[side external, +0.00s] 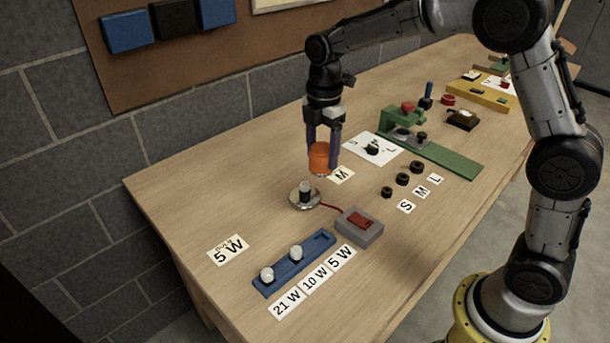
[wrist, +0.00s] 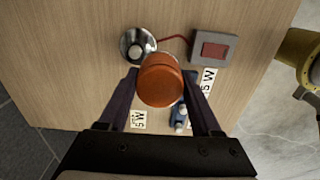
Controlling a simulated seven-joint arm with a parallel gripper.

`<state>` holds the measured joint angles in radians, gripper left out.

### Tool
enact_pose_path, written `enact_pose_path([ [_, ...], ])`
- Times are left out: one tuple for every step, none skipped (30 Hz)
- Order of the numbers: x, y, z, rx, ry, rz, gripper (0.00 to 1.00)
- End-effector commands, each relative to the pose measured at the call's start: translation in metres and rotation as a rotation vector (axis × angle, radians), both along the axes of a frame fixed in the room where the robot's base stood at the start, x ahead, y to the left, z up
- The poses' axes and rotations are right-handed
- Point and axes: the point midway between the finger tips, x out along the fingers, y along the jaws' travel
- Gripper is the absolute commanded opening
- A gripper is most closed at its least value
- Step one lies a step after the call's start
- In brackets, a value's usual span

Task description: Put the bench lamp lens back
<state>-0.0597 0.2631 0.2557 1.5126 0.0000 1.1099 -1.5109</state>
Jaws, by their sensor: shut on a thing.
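An orange lens (side external: 319,158) is held between the fingers of my gripper (side external: 321,150), above the table. In the wrist view, my gripper (wrist: 160,92) is shut on the lens (wrist: 160,82), which shows its round top. The bench lamp (side external: 304,196) is a round silver base with a pale bulb standing upright in it, uncovered. It sits below the lens and a little to its left in the side view. In the wrist view the lamp (wrist: 137,46) is just beyond the lens, up and to the left, apart from it.
A grey switch box (side external: 360,227) with a red rocker is wired to the lamp. A blue bulb rack (side external: 294,263) holds two bulbs. Black rings (side external: 402,179) and a green fixture (side external: 430,150) stand farther right. The table's left part is clear except for a 5 W card (side external: 228,250).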

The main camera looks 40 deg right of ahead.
Motion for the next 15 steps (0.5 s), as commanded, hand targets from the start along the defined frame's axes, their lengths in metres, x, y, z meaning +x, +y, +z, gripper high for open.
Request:
enact_pose_path([
  [0.008,0.001,-0.011,0.000,0.005,0.000,0.11],
  [0.012,0.001,-0.017,0.000,0.004,0.000,0.11],
  [0.018,0.001,-0.024,0.000,0.004,0.000,0.11],
  [0.022,0.001,-0.028,0.000,0.003,0.000,0.11],
  [0.026,0.002,-0.033,0.000,0.003,0.000,0.11],
  [0.030,0.002,-0.037,0.000,0.002,0.000,0.11],
  [0.032,0.002,-0.040,0.000,0.002,0.000,0.11],
  [0.035,0.002,-0.043,0.000,0.001,0.000,0.11],
  [0.037,0.002,-0.046,0.000,0.001,0.000,0.11],
  [0.038,0.003,-0.047,0.000,0.001,0.000,0.11],
  [0.040,0.003,-0.048,0.000,0.000,0.000,0.11],
  [0.041,0.003,-0.049,0.000,0.000,0.000,0.11],
  [0.042,0.003,-0.050,0.000,-0.001,0.000,0.11],
  [0.043,0.003,-0.052,0.000,-0.001,0.000,0.11],
  [0.044,0.003,-0.054,0.000,0.000,0.000,0.11],
])
